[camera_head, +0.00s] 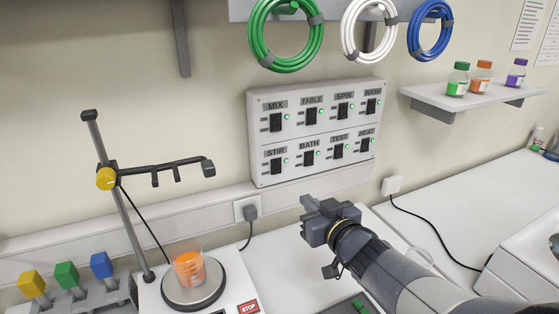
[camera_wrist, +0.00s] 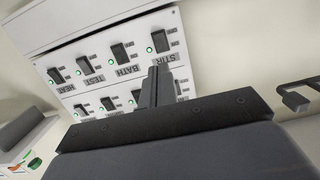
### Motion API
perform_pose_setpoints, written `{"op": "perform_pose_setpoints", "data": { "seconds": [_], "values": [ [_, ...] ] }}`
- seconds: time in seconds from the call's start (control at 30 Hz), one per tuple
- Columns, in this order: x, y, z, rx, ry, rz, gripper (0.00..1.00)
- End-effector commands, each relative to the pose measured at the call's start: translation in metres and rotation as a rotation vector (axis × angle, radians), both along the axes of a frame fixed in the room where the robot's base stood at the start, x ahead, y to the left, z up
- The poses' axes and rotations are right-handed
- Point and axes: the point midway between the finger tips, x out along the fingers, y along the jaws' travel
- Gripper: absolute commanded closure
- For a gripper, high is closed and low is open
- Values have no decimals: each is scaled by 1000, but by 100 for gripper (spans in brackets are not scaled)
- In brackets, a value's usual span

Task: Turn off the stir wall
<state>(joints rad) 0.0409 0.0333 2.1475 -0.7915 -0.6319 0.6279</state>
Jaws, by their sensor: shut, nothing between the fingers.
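The stir switch (camera_head: 276,166) is a black rocker at the lower left of the white wall panel (camera_head: 262,105), with a lit green lamp beside it. In the wrist view the panel is upside down, and the stir switch (camera_wrist: 150,47) shows just above my fingers. My gripper (camera_head: 308,204) is shut and empty, in front of and below the panel, apart from it. In the wrist view my gripper (camera_wrist: 157,72) points toward the panel near the stir switch and covers part of the other row.
The bath switch (camera_head: 308,158) is to the right of stir. A stand with a dark clamp arm (camera_head: 170,165) is left of the panel. An orange beaker (camera_head: 189,269) sits on a hotplate (camera_head: 193,297) below. A plug (camera_head: 250,212) is in the wall socket under the panel.

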Motion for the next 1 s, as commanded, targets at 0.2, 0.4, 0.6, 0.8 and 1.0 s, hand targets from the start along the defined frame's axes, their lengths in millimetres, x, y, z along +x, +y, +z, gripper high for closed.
{"op": "perform_pose_setpoints", "data": {
  "seconds": [0.2, 0.4, 0.6, 0.8, 1.0],
  "values": [
    [0, 0, 0, 0, 0, 0, 100],
    [0, 0, 0, 0, 0, 0, 100],
    [2, 1, 0, 0, 0, 0, 100],
    [20, 9, -3, 0, 2, 2, 100],
    [50, 22, -7, 0, 2, 3, 100]
  ]
}}
